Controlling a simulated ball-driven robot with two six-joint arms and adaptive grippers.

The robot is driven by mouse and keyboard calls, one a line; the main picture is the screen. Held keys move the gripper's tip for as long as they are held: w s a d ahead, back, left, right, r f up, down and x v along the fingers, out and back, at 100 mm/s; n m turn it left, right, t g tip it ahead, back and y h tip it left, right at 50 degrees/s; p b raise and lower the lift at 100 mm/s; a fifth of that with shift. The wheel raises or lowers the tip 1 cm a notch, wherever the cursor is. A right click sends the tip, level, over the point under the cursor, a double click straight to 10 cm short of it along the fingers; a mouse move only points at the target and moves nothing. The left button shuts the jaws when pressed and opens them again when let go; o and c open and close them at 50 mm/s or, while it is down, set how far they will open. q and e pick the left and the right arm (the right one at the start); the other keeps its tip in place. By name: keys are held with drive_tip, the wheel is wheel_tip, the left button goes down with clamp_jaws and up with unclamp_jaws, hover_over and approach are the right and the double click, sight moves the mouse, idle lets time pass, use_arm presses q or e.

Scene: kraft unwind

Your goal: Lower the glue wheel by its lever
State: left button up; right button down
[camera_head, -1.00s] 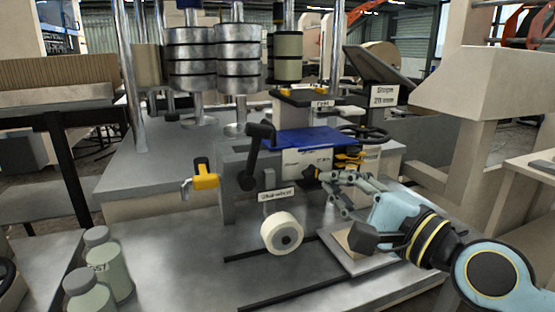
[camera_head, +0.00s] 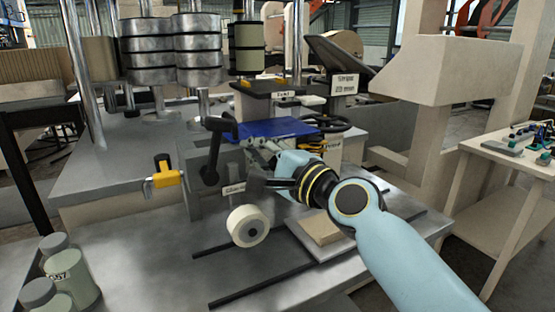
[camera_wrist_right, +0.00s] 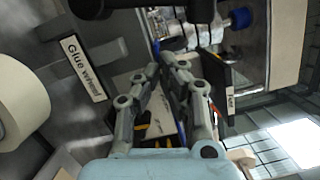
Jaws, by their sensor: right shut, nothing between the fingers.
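The glue wheel (camera_head: 247,225) is a cream roller on the front of the grey machine, above the metal table. It also shows at the left of the right wrist view (camera_wrist_right: 18,98). A label reading "Glue wheel" is above it (camera_head: 234,189) and is readable in the wrist view (camera_wrist_right: 82,68). A black lever (camera_head: 215,146) stands upright, leaning slightly, left of my right gripper. My right gripper (camera_head: 256,147) is shut and empty, close to the right of the lever and in front of the blue plate; its fingers are partly hidden by my wrist. My left gripper is out of view.
A yellow-handled fitting (camera_head: 168,176) sticks out left of the lever. The blue plate (camera_head: 275,128) is behind my gripper. A tan block on a plate (camera_head: 318,229) lies on the table under my arm. Pale bottles (camera_head: 68,268) stand at the front left.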

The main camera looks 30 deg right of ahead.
sight(219, 147)
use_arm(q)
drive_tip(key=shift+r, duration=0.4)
use_arm(e)
drive_tip(key=a, duration=0.2)
drive_tip(key=a+r, duration=0.1)
drive_tip(key=shift+s+a, duration=0.15)
drive_tip(key=shift+s, duration=0.1)
use_arm(q)
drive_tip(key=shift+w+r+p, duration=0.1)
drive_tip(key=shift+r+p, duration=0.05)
drive_tip(key=shift+p, duration=0.2)
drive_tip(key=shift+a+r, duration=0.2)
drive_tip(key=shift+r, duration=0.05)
use_arm(e)
drive_tip(key=shift+a+r+n, duration=0.15)
drive_tip(key=shift+n, duration=0.25)
